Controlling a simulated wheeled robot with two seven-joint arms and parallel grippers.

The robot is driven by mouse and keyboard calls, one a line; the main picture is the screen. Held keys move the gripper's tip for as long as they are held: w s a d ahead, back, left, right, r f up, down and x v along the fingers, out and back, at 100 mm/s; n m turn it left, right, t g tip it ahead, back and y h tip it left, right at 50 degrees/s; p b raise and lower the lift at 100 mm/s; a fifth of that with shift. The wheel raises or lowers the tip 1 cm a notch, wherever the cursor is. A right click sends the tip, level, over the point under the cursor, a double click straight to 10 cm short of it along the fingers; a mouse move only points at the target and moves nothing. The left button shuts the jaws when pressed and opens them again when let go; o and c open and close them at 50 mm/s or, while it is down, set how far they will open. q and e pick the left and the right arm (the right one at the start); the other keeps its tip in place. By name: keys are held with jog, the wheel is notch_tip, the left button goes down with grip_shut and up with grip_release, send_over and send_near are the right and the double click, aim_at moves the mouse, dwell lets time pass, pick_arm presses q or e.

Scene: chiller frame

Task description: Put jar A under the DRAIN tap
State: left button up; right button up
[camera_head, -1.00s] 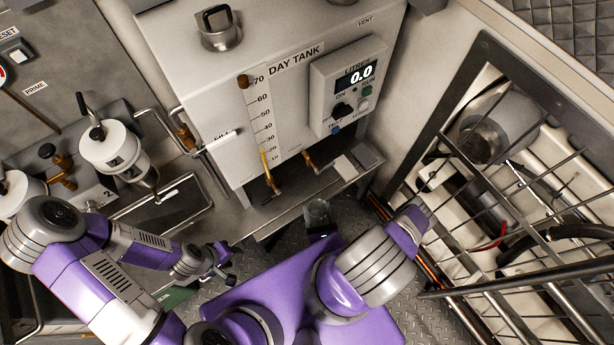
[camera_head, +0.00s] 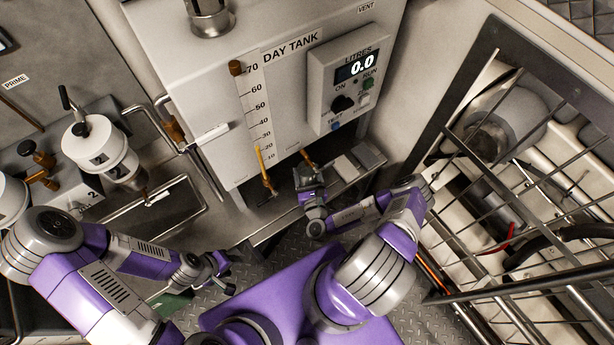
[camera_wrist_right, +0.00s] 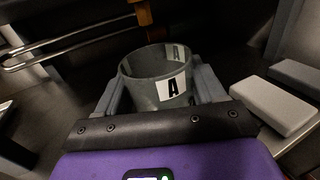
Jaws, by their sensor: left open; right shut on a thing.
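Jar A (camera_wrist_right: 158,88) is a grey open-topped jar with a white "A" label, upright in the right wrist view. My right gripper (camera_wrist_right: 165,95) is shut on it, a finger at each side. In the head view my right gripper (camera_head: 310,187) is below the day tank's front, beneath the right-hand brass tap (camera_head: 307,157); the jar is hard to make out there. A brass tap (camera_wrist_right: 144,14) shows just beyond the jar's rim in the wrist view. Another tap (camera_head: 265,172) with a yellow handle hangs to the left. No DRAIN label is readable. My left gripper (camera_head: 222,274) is open and empty, lower left.
The day tank (camera_head: 231,100) stands above a metal shelf (camera_head: 255,218). Pale grey blocks (camera_wrist_right: 275,104) lie right of the jar. A barred rack (camera_head: 510,180) stands at the right. Pipes and a canister (camera_head: 100,150) are at the left.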

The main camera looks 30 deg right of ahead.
jog(key=shift+f, duration=0.65)
pick_arm(q)
jog(key=shift+f, duration=0.4)
pick_arm(e)
jog(key=shift+r, duration=0.15)
jog(key=o, duration=1)
jog(key=shift+f, duration=0.2)
jog(key=shift+o, duration=0.2)
